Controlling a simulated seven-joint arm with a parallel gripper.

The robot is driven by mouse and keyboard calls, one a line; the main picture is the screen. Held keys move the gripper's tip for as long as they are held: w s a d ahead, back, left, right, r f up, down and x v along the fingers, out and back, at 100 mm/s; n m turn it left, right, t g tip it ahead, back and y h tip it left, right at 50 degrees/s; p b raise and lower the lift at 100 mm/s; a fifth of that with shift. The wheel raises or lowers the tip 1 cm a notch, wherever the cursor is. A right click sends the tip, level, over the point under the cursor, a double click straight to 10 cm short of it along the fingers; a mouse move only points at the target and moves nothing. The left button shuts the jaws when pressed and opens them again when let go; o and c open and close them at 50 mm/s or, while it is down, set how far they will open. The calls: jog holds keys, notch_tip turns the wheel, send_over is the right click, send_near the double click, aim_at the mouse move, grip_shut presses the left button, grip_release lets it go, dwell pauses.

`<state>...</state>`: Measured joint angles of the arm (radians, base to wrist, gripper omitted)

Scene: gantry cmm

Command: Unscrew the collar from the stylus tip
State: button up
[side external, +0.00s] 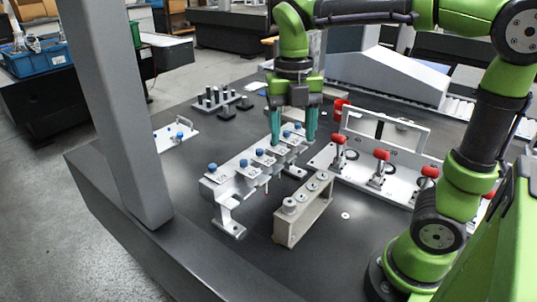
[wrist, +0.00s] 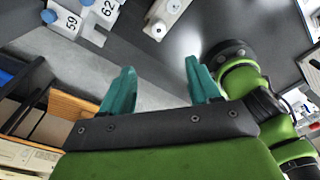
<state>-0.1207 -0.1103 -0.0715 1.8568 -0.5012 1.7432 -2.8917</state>
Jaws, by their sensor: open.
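A light grey stylus rack (side external: 224,190) stands on the dark table, with several blue round caps (side external: 243,163) along its top and thin styluses hanging below. Which of these is the collar in question I cannot tell.
A grey block with round silver pieces (side external: 304,212) stands just right of the rack. A white fixture with red-handled clamps (side external: 381,170) lies farther right. A holder with black pegs (side external: 215,103) sits behind. A small washer (side external: 345,215) lies on the table. A grey column (side external: 118,110) rises at left.

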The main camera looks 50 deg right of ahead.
aim_at(289, 202)
jog(key=shift+m+t, duration=0.3)
jog(key=shift+m, duration=0.1)
jog(key=f, duration=1.6)
jog(key=shift+s+a+f, duration=0.35)
jog(key=c, duration=1.1)
jog(key=n, duration=0.5)
jog(key=shift+n, duration=0.4)
jog(key=o, duration=1.1)
